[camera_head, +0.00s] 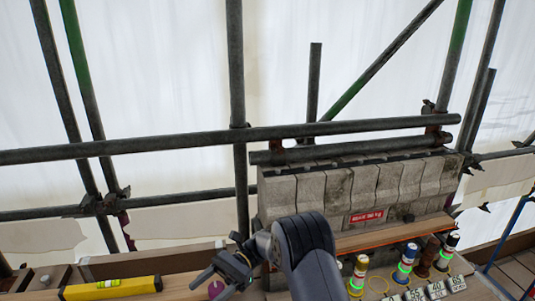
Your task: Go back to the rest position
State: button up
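My gripper (207,289) is at the bottom, left of centre, at the end of my dark grey arm, pointing down and left. Its two fingers look spread apart.
A yellow spirit level (110,288) lies at the lower left. Several banded cylinders, one yellow-topped (361,262), one blue-topped (410,250), stand at the lower right behind number plates (412,293). Scaffold tubes (200,142) cross behind, before white sheeting. A red label (366,216) marks the stone.

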jog(key=shift+w+f, duration=0.1)
jog(key=shift+f, duration=1.25)
jog(key=shift+r, duration=0.15)
